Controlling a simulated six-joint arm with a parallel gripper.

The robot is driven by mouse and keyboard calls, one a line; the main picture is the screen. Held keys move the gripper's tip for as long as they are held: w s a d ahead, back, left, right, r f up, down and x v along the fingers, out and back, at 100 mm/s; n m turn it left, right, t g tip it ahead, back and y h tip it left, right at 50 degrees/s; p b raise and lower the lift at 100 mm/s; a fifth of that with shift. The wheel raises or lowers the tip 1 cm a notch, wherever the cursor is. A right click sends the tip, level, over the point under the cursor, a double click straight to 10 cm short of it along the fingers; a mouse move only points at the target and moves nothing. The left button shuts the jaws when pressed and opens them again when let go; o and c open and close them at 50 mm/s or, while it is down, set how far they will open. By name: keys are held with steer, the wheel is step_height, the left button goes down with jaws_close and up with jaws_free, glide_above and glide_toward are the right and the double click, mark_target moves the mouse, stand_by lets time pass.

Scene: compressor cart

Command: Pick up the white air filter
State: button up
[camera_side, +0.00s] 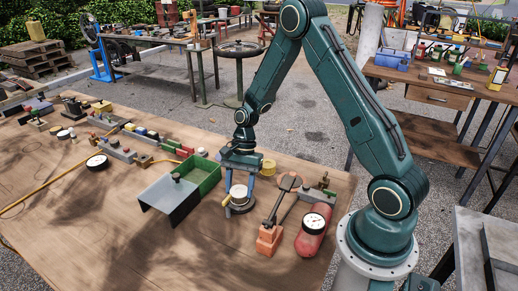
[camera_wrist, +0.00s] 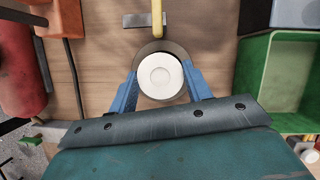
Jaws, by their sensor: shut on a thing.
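The white air filter (camera_wrist: 160,76) is a round white disc with a raised centre, seated on a darker round rim. My gripper (camera_wrist: 160,92) has its two blue fingers on either side of it, shut on it. In the side view the filter (camera_side: 239,194) shows as a pale round top between the blue fingers of my gripper (camera_side: 239,188), low over the wooden table. A dark round base (camera_side: 238,208) shows beneath it. I cannot tell whether the filter is lifted clear of the table.
A green open bin (camera_side: 203,176) and a grey sloped panel (camera_side: 170,200) stand just left. A red tank with a gauge (camera_side: 313,232) and an orange block (camera_side: 269,240) with a dark lever stand right. A yellow roll (camera_side: 268,167) sits behind. The table's front left is clear.

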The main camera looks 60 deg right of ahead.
mark_target(238, 187)
step_height(238, 187, up, 19)
stand_by(0.6)
steer(key=shift+w, duration=0.1)
stand_by(0.4)
steer(key=w+d+m+t+h, duration=0.2)
steer(key=w+d+m+t, duration=0.3)
steer(key=w+d+m, duration=1)
steer(key=shift+n+g, duration=0.3)
steer(key=shift+n, duration=0.5)
steer(key=f, duration=0.5)
steer(key=w+d+f, duration=0.1)
steer(key=f, duration=0.4)
steer(key=d+f, duration=0.1)
steer(key=f, duration=0.5)
steer(key=shift+w+d, duration=0.15)
steer(key=shift+w, duration=0.25)
steer(key=shift+f, duration=0.1)
steer(key=shift+f, duration=2.1)
steer(key=shift+f, duration=0.15)
